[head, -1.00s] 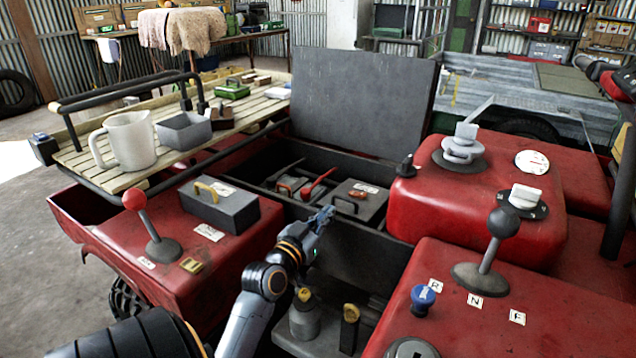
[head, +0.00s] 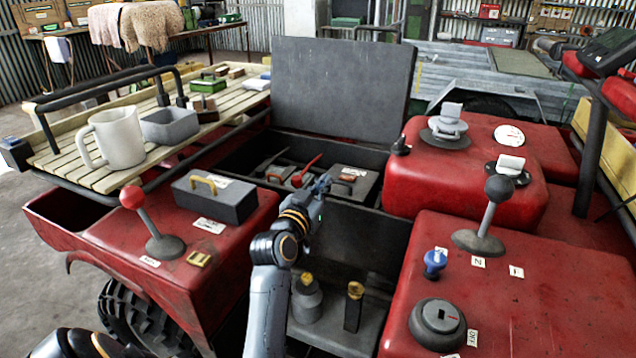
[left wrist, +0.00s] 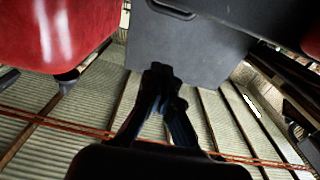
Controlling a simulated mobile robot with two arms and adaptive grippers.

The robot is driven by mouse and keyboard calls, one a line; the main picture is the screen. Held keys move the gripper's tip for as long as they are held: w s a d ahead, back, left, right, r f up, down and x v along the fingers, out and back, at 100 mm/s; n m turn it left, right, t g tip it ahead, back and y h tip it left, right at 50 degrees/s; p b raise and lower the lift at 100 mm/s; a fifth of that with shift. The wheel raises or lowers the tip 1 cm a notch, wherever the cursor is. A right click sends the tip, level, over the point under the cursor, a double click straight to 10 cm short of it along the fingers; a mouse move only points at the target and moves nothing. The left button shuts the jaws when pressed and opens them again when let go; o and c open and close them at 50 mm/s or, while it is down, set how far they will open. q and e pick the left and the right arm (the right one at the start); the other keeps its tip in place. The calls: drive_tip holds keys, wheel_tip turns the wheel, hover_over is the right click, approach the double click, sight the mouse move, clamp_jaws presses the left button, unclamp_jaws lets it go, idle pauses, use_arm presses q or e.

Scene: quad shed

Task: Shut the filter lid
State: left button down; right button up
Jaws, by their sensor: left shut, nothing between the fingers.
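A large flat grey lid (head: 345,88) stands upright, open, behind a dark bin (head: 240,170) in the red quad's body. Inside the bin is a smaller grey cover (head: 362,187) with a reddish handle and a white label, too small to read; I cannot tell which of these is the filter lid. My left gripper (head: 322,185) is shut and empty, over the bin's front edge and just left of the small cover. I cannot tell if it touches anything. In the left wrist view its fingers (left wrist: 162,98) are together before a grey panel (left wrist: 185,45) with a dark handle.
A grey box (head: 225,202) with a yellow handle sits on the left fender. Levers with red (head: 132,196) and dark (head: 499,189) knobs stand either side. A yellow-capped bottle (head: 306,303) stands in the well below my arm. A mug (head: 120,137) stands on the slatted rack.

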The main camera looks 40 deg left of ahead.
use_arm(q)
drive_tip(key=b, duration=0.1)
hover_over(338, 182)
drive_tip(key=f, duration=0.1)
drive_tip(key=s+f+b, duration=0.1)
drive_tip(key=f, duration=0.1)
drive_tip(key=shift+s+d+f, duration=0.1)
drive_tip(key=shift+d+f, duration=0.05)
drive_tip(key=shift+d, duration=0.05)
drive_tip(key=shift+s+f, duration=0.1)
drive_tip(key=shift+f, duration=0.15)
use_arm(e)
wheel_tip(338, 182, up, 7)
drive_tip(key=w, duration=0.2)
drive_tip(key=shift+w, duration=0.35)
use_arm(q)
drive_tip(key=shift+f, duration=0.1)
drive_tip(key=shift+s+f, duration=0.25)
drive_tip(key=shift+f, duration=0.45)
use_arm(e)
drive_tip(key=shift+w+r+t, duration=0.15)
drive_tip(key=shift+r+t, duration=0.15)
drive_tip(key=shift+r, duration=0.3)
use_arm(q)
drive_tip(key=shift+d+r, duration=0.1)
